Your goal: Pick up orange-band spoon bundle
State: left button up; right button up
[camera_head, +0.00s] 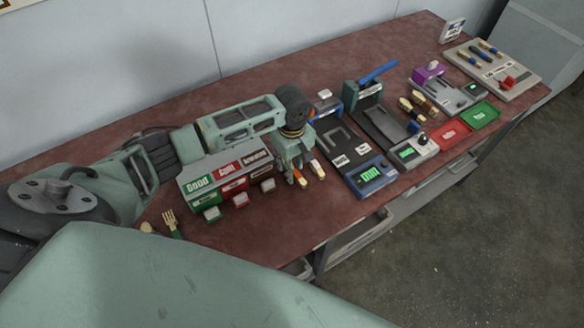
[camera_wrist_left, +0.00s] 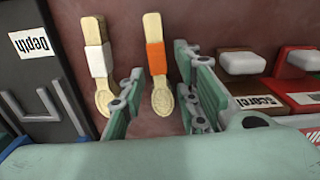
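The orange-band spoon bundle (camera_wrist_left: 157,58) is light wood with an orange band. It lies on the red-brown table in the left wrist view, its handle pointing away and its bowl end toward my gripper. My left gripper (camera_wrist_left: 160,82) is open, with one finger on each side of the bundle, seemingly apart from it. In the head view, my left gripper (camera_head: 293,167) is low over the table and partly hides the orange-band bundle (camera_head: 301,182). A white-band spoon bundle (camera_wrist_left: 97,60) lies to the left, outside the left finger. My right gripper is not in view.
A sorting box with Good, Split and Scorched labels (camera_head: 228,178) stands left of my gripper. A dark gauge with a blue display block (camera_head: 370,175) stands to the right. A green-handled fork (camera_head: 171,220) lies near the front left. Trays and tools fill the table's right end.

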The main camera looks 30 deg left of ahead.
pick_arm(q)
jog(key=shift+f, duration=0.15)
jog(key=shift+d, duration=0.1)
jog(key=c, duration=0.4)
grip_shut()
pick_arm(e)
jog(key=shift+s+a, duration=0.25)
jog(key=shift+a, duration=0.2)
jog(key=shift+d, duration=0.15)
